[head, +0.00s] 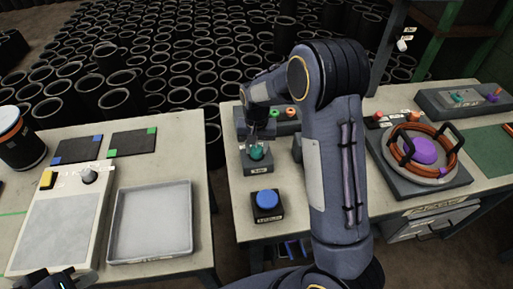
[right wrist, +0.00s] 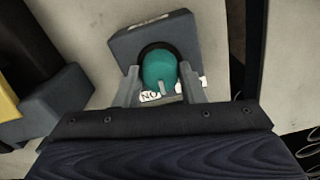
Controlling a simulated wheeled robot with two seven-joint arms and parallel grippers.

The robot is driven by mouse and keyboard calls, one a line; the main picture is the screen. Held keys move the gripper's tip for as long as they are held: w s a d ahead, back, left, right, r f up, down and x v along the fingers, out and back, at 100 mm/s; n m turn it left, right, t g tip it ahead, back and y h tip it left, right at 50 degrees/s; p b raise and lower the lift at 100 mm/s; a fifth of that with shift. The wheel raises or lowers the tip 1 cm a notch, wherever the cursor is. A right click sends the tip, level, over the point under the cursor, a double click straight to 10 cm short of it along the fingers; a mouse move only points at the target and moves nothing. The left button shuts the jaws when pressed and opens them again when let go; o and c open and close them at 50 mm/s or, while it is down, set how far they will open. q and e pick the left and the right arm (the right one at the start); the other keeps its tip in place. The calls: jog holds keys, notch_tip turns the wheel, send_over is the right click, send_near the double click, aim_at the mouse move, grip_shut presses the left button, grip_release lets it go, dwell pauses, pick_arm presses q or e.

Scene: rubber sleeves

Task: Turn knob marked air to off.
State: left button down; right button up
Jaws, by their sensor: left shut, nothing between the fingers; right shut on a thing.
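A teal knob (head: 257,153) sits on a small grey box (head: 259,169) on the right-hand table, with a label on its front too small to read. In the right wrist view the knob (right wrist: 158,68) lies between the two fingers of my right gripper (right wrist: 160,88), which is shut on it. A white label (right wrist: 150,97) beside the knob reads "ON", seen upside down, and is partly covered by the knob. My left gripper (head: 58,280) is at the bottom left edge, mostly cut off, shut and empty.
A blue button (head: 267,199) stands in front of the knob box. A grey tray (head: 150,222) and a scale-like box (head: 55,232) are on the left table. My right arm hides the middle of the right table. A round fixture with an orange ring (head: 447,165) is to its right.

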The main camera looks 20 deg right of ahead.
jog(key=n+b, duration=0.1)
jog(key=n, duration=0.2)
jog(key=shift+n, duration=0.3)
jog(key=shift+n+b, duration=0.3)
jog(key=shift+n, duration=1.4)
jog(key=o, duration=1)
jog(key=shift+r, duration=0.15)
